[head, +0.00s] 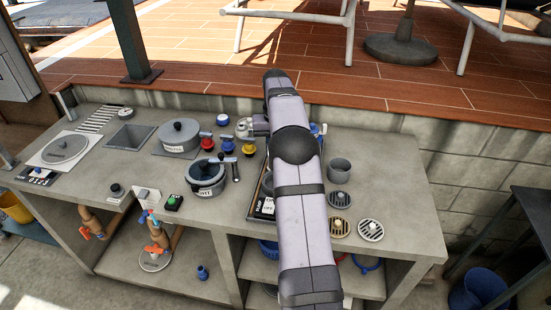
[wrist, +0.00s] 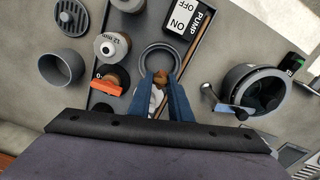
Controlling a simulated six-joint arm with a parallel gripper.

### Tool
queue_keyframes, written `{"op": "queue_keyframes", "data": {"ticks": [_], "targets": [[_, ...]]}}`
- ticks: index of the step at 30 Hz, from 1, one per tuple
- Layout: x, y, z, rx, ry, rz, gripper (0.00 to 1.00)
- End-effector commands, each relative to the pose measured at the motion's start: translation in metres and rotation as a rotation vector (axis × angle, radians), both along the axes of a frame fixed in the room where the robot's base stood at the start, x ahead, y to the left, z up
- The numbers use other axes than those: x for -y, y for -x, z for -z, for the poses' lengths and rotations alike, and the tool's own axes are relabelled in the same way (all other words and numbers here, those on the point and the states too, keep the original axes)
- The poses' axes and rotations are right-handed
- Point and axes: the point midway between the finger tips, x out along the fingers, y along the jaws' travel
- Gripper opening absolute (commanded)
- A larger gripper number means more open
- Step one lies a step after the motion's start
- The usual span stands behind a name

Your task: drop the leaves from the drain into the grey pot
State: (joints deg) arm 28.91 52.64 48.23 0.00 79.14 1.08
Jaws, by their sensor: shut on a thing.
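My gripper (wrist: 163,82) shows in the wrist view as two blue fingers, shut on a small brown clump of leaves (wrist: 160,77). The clump is at the fingertips, over the near side of a round grey ring-shaped opening (wrist: 147,52), which looks like the drain. I cannot tell how high the leaves are above it. The grey pot (wrist: 62,68) is an open, empty-looking round cup to the left of my gripper in the wrist view. In the head view the grey pot (head: 340,170) stands on the counter right of my arm, which hides the gripper and leaves.
A black-edged tray holds a pump switch (wrist: 184,18), a grey-white fitting (wrist: 111,46) and an orange-handled valve (wrist: 105,86). Round grates (head: 370,230) lie near the grey pot. The counter's right end is clear.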

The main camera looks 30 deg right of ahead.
Motion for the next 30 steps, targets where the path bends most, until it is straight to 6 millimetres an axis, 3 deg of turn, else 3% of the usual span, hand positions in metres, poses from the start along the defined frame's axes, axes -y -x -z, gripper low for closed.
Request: {"op": "queue_keyframes", "data": {"ticks": [8, 17, 24, 30], "targets": [[0.007, 0.004, -0.004, 0.011, 0.013, 0.015, 0.00], [0.076, 0.058, -0.015, 0.041, 0.056, 0.172, 0.00], [0.121, 0.108, -0.005, 0.057, 0.088, 0.294, 0.00], [0.159, 0.132, 0.011, 0.074, 0.119, 0.331, 0.00]]}}
